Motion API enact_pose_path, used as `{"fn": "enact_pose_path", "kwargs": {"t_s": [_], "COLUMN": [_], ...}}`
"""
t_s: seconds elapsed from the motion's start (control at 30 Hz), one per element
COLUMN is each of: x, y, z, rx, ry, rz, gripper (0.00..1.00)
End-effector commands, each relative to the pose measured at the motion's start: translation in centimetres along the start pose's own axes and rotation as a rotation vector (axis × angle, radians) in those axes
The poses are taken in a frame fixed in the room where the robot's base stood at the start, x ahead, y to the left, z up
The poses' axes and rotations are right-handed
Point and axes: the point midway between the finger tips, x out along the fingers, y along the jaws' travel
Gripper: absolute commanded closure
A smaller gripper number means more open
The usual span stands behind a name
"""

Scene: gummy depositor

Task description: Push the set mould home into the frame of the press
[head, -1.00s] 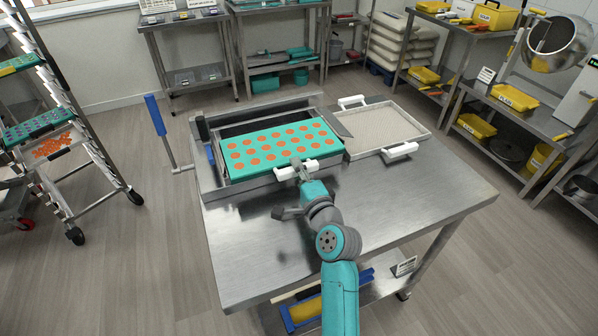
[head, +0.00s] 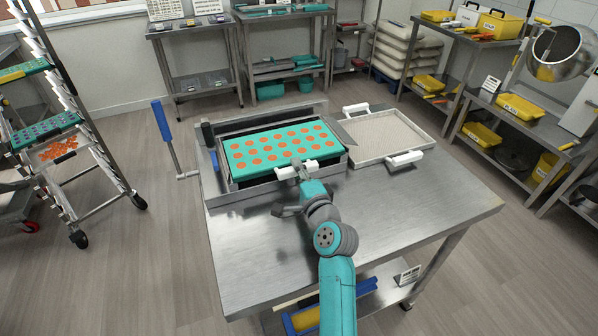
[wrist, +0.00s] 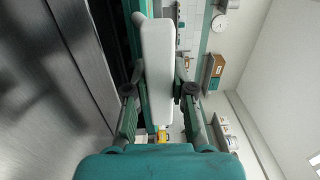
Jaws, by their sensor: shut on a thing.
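A white handle (head: 311,165) sits at the mould's front edge. My gripper (head: 298,172) is shut on this handle from the front. In the wrist view the handle (wrist: 157,65) stands between the two fingers of my gripper (wrist: 158,88). A narrow dark gap shows behind the mould and another at its front right. The mould's underside is hidden.
A shallow pale tray (head: 431,142) with white handles lies to the right of the press. A blue-gripped lever (head: 162,120) stands at the press's left. The table's front half (head: 420,200) is clear apart from my arm. A rack (head: 88,150) stands at the far left.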

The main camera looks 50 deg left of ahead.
Motion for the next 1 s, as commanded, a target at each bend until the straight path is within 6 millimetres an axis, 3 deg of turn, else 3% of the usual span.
{"fn": "enact_pose_path", "kwargs": {"t_s": [1.0], "x": [2.6], "y": [0.1], "z": [0.0], "rx": [0.000], "ry": [0.000], "rz": [0.000], "gripper": [1.00]}}
